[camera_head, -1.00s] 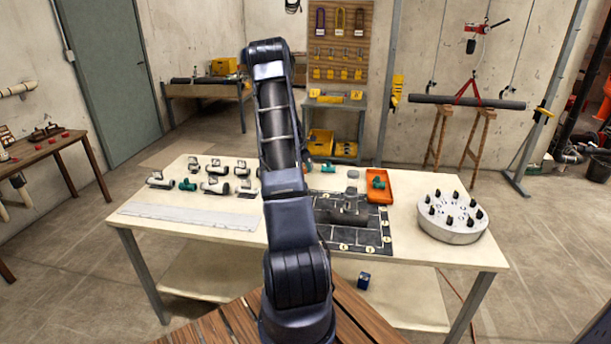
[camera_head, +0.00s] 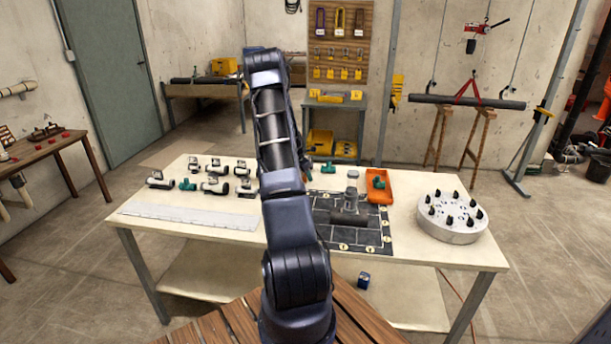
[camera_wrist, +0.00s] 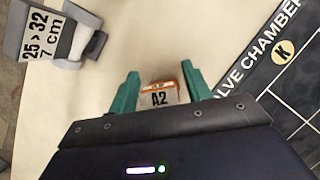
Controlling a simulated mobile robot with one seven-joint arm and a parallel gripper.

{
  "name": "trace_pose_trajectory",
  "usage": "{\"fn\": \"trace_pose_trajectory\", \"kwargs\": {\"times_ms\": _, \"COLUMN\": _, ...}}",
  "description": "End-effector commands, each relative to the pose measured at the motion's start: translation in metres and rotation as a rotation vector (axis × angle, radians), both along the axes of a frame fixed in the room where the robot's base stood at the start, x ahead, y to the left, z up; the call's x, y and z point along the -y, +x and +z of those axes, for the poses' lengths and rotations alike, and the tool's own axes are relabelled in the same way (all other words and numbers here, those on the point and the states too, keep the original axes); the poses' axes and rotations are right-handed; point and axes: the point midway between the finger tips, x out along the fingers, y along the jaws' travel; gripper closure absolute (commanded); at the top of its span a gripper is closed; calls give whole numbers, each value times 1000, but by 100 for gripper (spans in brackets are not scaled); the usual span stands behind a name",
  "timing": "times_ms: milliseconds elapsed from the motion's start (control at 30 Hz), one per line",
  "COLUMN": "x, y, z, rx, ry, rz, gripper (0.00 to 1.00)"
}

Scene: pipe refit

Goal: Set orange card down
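The orange card (camera_wrist: 160,94) shows in the wrist view as a small orange-edged white card marked A2. The card's lower part is hidden by the gripper body. The cream tabletop lies below; I cannot tell whether the card touches it. In the head view my own arm hides the gripper and card.
In the wrist view, a grey stand labelled 25 > 32 (camera_wrist: 50,35) is upper left and a dark mat (camera_wrist: 290,90) lies right. The worktable (camera_head: 400,253) also bears several fittings, an orange tray (camera_head: 386,196) and a round grey disc (camera_head: 452,232).

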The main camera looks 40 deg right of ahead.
Motion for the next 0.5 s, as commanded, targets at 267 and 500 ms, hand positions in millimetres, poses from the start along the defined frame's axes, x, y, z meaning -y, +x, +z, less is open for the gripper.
{"fn": "trace_pose_trajectory", "kwargs": {"times_ms": 267, "x": 0, "y": 0, "z": 0, "rx": 0, "ry": 0, "rz": 0, "gripper": 43}}
{"fn": "trace_pose_trajectory", "kwargs": {"times_ms": 500, "x": -4, "y": 1, "z": 14, "rx": 3, "ry": -1, "rz": 1, "gripper": 43}}
